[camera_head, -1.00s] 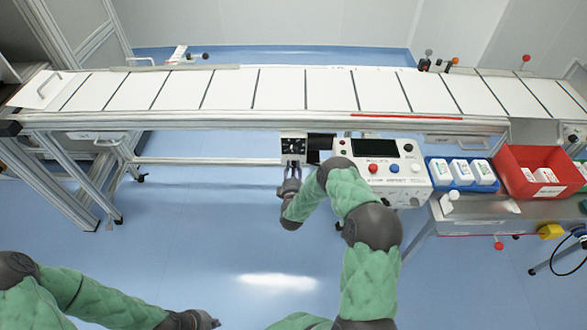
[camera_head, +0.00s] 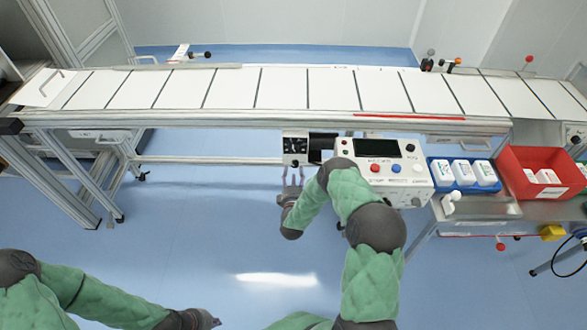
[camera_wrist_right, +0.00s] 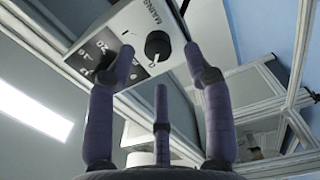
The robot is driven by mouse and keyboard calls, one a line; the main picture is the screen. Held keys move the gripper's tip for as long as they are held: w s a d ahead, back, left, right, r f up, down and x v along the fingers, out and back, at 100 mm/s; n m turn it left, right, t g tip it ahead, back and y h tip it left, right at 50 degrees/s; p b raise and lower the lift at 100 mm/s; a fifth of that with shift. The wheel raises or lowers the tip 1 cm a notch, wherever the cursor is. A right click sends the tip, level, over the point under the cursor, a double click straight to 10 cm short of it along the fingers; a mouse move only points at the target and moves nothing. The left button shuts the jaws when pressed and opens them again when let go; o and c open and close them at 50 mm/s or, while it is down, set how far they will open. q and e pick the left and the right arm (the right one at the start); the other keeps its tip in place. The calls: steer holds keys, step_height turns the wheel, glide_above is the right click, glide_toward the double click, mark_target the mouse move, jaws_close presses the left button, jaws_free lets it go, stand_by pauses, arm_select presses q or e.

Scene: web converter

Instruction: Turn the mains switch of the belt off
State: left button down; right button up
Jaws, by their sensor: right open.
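The mains switch is a black round knob (camera_wrist_right: 157,46) on a white plate lettered MAINS in the right wrist view. A pale mark shows at the knob's lower edge. In the head view its switch box (camera_head: 295,143) hangs below the belt's front rail; the knob is too small to make out there. My right gripper (camera_wrist_right: 159,58) is open and empty, its fingers spread to either side of the knob and apart from it. In the head view this gripper (camera_head: 292,172) is just below the box. My left gripper (camera_head: 210,320) is low at the bottom edge; its fingers are unclear.
The conveyor belt (camera_head: 282,88) runs across the back. A control panel (camera_head: 405,180) with buttons and a dark screen stands right of the switch box, partly behind my right arm. Blue (camera_head: 437,173) and red (camera_head: 515,165) bins with white items stand further right. Floor below the box is clear.

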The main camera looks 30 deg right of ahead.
steer(key=v, duration=0.8)
steer(key=shift+a, duration=0.2)
